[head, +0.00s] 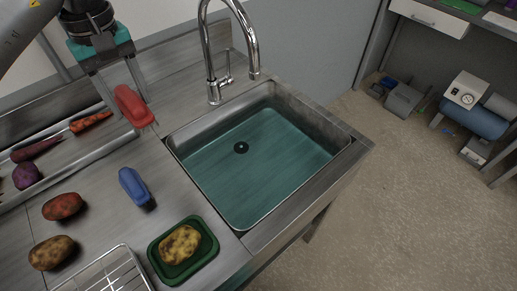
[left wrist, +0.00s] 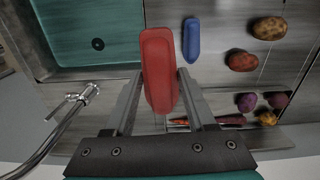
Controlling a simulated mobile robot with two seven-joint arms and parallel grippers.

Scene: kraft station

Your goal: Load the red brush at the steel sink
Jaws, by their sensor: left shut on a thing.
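The steel sink (head: 300,104) holds teal water (head: 262,160) with a dark drain at the bottom, and the water also shows in the left wrist view (left wrist: 70,20). A chrome faucet (head: 211,60) stands behind the sink. My right gripper is not in view.
A blue brush-like block (head: 134,186) lies on the counter. A potato sits on a green tray (head: 158,262). Loose potatoes (head: 62,206) and a wire rack (head: 100,274) are at the lower left. A tray (head: 84,154) holds carrots and dark vegetables.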

